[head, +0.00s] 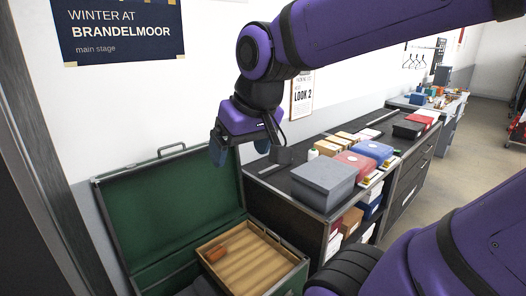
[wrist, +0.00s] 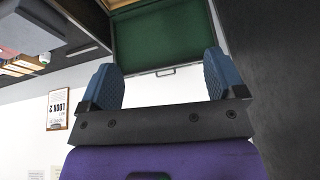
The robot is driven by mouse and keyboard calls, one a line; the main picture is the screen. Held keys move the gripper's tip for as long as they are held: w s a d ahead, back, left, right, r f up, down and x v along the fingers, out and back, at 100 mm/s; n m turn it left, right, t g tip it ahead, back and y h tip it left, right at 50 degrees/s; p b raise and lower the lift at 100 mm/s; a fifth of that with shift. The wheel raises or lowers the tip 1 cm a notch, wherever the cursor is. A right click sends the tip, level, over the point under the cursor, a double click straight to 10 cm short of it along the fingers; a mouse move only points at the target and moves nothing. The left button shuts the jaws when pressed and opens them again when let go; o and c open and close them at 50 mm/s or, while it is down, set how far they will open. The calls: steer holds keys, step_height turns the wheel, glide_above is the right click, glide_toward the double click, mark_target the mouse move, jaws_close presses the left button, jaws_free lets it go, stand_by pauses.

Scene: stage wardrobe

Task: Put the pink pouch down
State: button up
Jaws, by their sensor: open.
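I cannot make out a pink pouch for certain in either view. My gripper (head: 238,152) is open, with its two blue fingers apart, and hangs above the right side of the open green trunk (head: 150,205). In the wrist view the gap between the fingers (wrist: 160,72) is empty, with the trunk's green lining (wrist: 165,35) beyond. A wooden tray (head: 262,262) sits in the trunk and holds a small orange-brown item (head: 217,254).
A dark counter (head: 285,183) stands right of the trunk. It bears a grey box (head: 322,182), a pinkish-red box (head: 354,162) and a blue box (head: 374,150). The raised trunk lid leans near the wall. Open floor (head: 455,155) lies to the right.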

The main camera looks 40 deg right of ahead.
steer(key=shift+n, duration=0.5)
steer(key=s, duration=0.5)
steer(key=shift+s+d+r, duration=0.2)
steer(key=shift+r, duration=0.2)
